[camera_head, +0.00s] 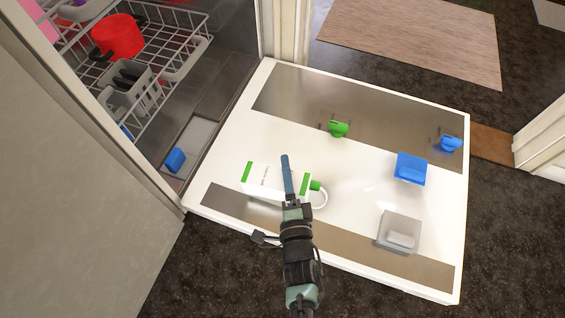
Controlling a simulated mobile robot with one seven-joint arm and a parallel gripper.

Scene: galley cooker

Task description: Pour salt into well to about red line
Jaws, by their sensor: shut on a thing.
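A white salt carton (261,180) with green ends lies sideways over the open white door (375,180). A green spout or cap and a white loop show at its right end. My gripper (286,163) reaches across the carton's middle from the front and is shut on it. I cannot tell whether the carton touches the door or is held just above it. A small blue object (175,160) is on the floor of the machine at left; I cannot tell if it belongs to the well. I cannot make out the well's opening or a red line.
A blue container (411,168) and a grey translucent box (399,231) sit on the door's right half. A green item (338,129) and a blue item (450,144) are on its far metal strip. A wire rack (190,47) with a red pot (117,35) overhangs the machine's floor.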

